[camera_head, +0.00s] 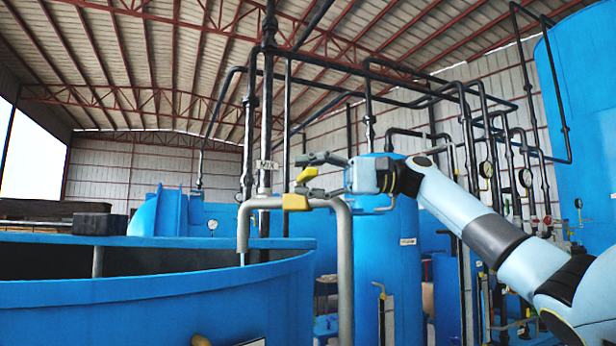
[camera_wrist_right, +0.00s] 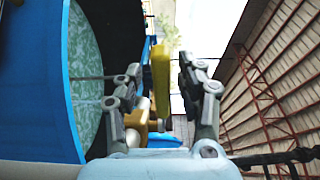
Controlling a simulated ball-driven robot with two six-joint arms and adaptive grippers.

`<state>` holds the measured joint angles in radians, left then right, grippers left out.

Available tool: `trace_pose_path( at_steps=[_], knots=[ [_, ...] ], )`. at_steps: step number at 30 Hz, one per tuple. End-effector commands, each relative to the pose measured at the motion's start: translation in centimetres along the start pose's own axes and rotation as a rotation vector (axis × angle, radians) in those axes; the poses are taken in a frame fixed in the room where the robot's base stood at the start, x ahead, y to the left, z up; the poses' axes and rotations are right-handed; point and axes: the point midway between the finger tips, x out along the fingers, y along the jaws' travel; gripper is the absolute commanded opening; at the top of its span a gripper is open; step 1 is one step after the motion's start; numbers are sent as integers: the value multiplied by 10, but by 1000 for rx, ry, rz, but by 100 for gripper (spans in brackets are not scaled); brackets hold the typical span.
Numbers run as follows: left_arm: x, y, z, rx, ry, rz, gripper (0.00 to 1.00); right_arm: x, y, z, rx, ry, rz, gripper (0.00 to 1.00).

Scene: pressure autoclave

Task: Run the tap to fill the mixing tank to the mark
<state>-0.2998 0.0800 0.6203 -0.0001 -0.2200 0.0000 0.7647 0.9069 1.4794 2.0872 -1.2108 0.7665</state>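The mixing tank (camera_head: 150,290) is the wide, open blue vessel at the lower left. The wrist view shows its blue wall (camera_wrist_right: 35,90) and a pale green, rippled liquid surface (camera_wrist_right: 88,65) inside. The tap is a grey bent pipe (camera_head: 344,260) with its spout over the tank. A short pale streak shows below the spout. The tap's brass valve (camera_head: 296,202) has a yellow handle (camera_head: 307,174). My right gripper (camera_head: 313,175) is at the handle. In the right wrist view its open fingers (camera_wrist_right: 160,82) straddle the handle (camera_wrist_right: 160,75), with gaps. My left gripper is out of view. No fill mark is discernible.
Black vertical pipes (camera_head: 267,110) rise behind the tap. A blue cylinder (camera_head: 378,245) stands behind my right arm. Pressure gauges (camera_head: 486,169) and more piping fill the right background. Open space lies above the tank.

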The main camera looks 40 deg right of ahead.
Motion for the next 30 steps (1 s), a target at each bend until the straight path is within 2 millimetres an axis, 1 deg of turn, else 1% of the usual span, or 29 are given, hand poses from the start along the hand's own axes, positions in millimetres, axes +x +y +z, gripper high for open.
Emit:
trace_pose_path(
  at_steps=[7, 10, 14, 18, 21, 25, 30],
  knots=[
    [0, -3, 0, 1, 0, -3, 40, -2, -1, 0, -1, 1, 0, 38],
    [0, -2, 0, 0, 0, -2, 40, -10, 0, 0, -1, 2, 2, 38],
    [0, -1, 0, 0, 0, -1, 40, -35, 1, -1, 0, 5, 6, 38],
    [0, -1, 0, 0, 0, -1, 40, -68, 1, -1, 1, 6, 7, 38],
    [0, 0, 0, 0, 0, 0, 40, -89, 2, -1, 2, 5, 7, 38],
    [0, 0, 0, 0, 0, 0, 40, -108, 1, -1, 2, 3, 4, 38],
    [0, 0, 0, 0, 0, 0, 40, -120, 0, 0, -1, 1, 0, 38]
  ],
)
